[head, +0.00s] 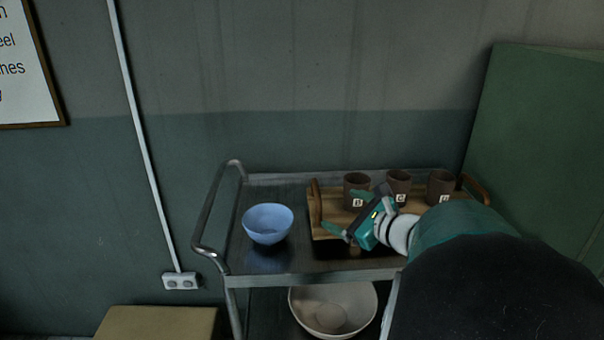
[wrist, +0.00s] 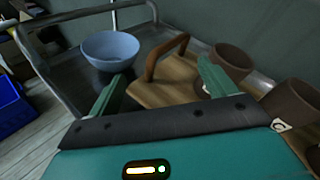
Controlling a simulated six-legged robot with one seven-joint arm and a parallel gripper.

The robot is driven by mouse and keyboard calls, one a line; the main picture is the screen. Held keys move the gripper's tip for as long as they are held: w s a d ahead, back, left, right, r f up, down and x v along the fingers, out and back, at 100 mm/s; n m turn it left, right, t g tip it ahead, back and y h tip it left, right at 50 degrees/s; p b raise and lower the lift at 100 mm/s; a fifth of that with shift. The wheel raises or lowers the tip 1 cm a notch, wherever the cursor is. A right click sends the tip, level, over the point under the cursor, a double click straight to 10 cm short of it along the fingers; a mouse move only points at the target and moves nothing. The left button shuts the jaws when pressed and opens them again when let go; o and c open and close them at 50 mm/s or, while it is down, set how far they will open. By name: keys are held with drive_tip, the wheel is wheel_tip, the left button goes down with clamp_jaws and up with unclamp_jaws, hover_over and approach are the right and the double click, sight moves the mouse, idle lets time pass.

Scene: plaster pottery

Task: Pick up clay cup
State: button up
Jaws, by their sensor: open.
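Three brown clay cups stand in a row on a wooden tray (head: 324,227) on the metal cart: a left cup (head: 356,186), a middle cup (head: 399,185) and a right cup (head: 440,187). Each carries a small white label. My gripper (head: 347,212) is open and empty, over the tray's front left part, in front of the left cup. In the wrist view, my gripper (wrist: 160,88) has its green fingers apart. One cup (wrist: 231,62) is just beyond the right finger there, and another cup (wrist: 290,103) is farther right. I cannot tell whether the finger touches a cup.
A blue bowl (head: 267,224) stands on the cart (head: 290,184) left of the tray; it also shows in the wrist view (wrist: 110,49). The tray has raised wooden handles (wrist: 166,58). A pale basin (head: 332,310) is on the lower shelf. A green board (head: 540,140) leans at right.

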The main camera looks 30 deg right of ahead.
drive_tip(key=d+m+h, duration=0.1)
drive_tip(key=d, duration=0.1)
drive_tip(key=s+d+m+h, duration=0.1)
drive_tip(key=d, duration=0.2)
drive_tip(key=s+d+m+t+h, duration=0.1)
drive_tip(key=d+m, duration=0.1)
drive_tip(key=shift+s+d+f, duration=0.1)
drive_tip(key=shift+s+d, duration=0.1)
drive_tip(key=shift+d, duration=0.1)
drive_tip(key=s+d+m+h, duration=0.1)
drive_tip(key=d+m, duration=0.1)
drive_tip(key=d, duration=0.1)
drive_tip(key=s+d+m+h, duration=0.4)
drive_tip(key=d, duration=0.1)
drive_tip(key=shift+s+d, duration=0.2)
drive_tip(key=shift+d, duration=0.4)
approach(395, 171)
drive_tip(key=x, duration=0.2)
drive_tip(key=f+x, duration=0.1)
drive_tip(key=shift+w, duration=0.4)
drive_tip(key=x, duration=0.5)
drive_tip(key=shift+w+d+r, duration=0.1)
drive_tip(key=shift+d+r, duration=0.1)
drive_tip(key=shift+r, duration=0.2)
drive_tip(key=c, duration=1)
drive_tip(key=shift+c, duration=1)
drive_tip(key=shift+r, duration=0.1)
